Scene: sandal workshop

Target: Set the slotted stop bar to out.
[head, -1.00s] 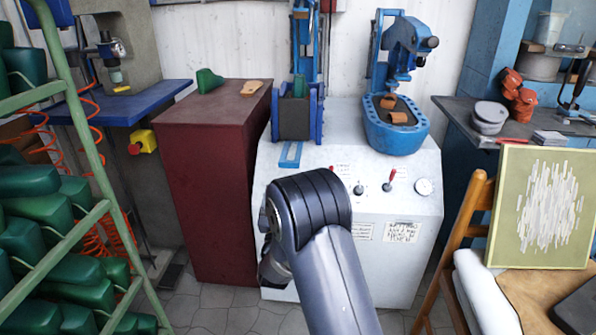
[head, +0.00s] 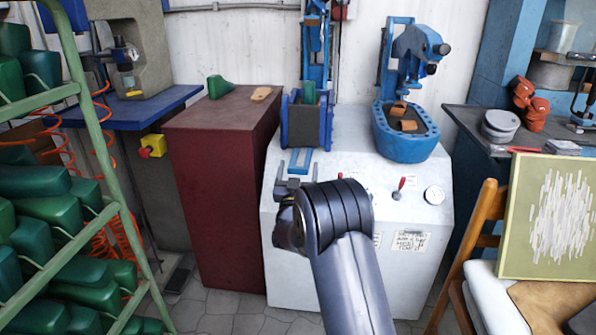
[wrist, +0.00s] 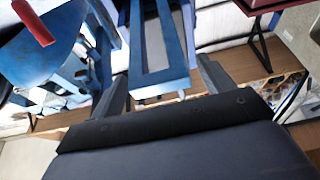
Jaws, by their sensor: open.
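The slotted stop bar (head: 300,161) is a blue flat bar with a long slot, jutting forward from the base of the left blue press over the white cabinet top. In the wrist view the slotted bar (wrist: 163,78) reaches down between my two fingers, with visible gaps on both sides. My gripper (head: 292,184) is open at the bar's front end; it also shows in the wrist view (wrist: 162,80). Nothing is gripped. My arm hides part of the cabinet front below the bar.
The white cabinet (head: 355,165) carries the left press and a second blue press (head: 405,135) at right. A red-tipped lever (head: 399,190) and a gauge (head: 434,195) sit on its sloped face. A maroon cabinet (head: 220,190) stands close at left.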

